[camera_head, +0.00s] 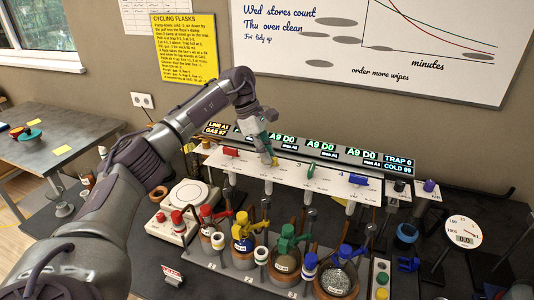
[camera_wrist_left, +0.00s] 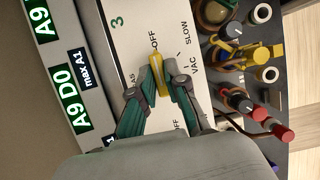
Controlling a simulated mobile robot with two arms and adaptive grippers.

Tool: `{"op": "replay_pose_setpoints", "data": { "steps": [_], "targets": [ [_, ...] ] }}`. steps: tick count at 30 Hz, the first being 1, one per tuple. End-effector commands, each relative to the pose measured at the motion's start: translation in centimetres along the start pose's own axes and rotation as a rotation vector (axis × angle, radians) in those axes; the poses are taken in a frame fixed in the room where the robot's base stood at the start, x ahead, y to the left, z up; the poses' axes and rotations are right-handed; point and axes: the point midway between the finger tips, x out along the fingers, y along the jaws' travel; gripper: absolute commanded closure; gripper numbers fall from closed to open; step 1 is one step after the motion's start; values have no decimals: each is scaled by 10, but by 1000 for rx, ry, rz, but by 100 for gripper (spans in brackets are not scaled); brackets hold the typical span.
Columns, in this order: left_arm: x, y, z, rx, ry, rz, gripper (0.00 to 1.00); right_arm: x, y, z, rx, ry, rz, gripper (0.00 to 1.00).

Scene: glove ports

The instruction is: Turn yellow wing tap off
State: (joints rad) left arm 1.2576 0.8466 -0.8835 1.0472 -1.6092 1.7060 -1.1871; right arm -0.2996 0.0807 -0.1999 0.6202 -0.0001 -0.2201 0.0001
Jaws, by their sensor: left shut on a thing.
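The yellow wing tap (camera_head: 275,161) sits on the white sloping panel (camera_head: 335,181), second from the left in its row. In the left wrist view the yellow wing tap (camera_wrist_left: 158,70) is a narrow bar, with one end pointing towards an "OFF" label (camera_wrist_left: 154,41). "VAC" and "SLOW" labels show to its right and a partly hidden label to its left. My left gripper (camera_head: 269,150) reaches down from above and is shut on the tap; its two green-sided fingers (camera_wrist_left: 158,84) close on either side of it. My right gripper is not in view.
A red tap (camera_head: 230,152) is left of the yellow one; green (camera_head: 311,168) and blue (camera_head: 358,180) taps are right. Flasks with coloured fittings, including a yellow one (camera_head: 243,228), stand in front. A hotplate (camera_head: 187,195) is at left, a round gauge (camera_head: 463,232) at right.

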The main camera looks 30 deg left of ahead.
Motion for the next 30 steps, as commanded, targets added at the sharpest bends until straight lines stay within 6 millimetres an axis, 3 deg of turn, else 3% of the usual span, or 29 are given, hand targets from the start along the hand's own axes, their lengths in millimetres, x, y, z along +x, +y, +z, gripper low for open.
{"op": "replay_pose_setpoints", "data": {
  "steps": [1, 2, 6, 17, 20, 30],
  "targets": [
    [-1, 1, 1, 1, -1, 4, 100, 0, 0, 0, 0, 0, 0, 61],
    [-1, 1, 1, 1, -1, 4, 85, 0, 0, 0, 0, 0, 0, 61],
    [-1, 1, 1, 0, -1, 3, 62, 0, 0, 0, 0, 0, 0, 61],
    [-4, 0, 0, -1, 0, 2, 61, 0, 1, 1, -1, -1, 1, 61],
    [-16, 1, 0, -1, -1, 5, 61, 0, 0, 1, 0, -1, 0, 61],
    [-86, 1, 1, -1, -2, 6, 61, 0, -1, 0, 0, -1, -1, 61]
  ]
}}
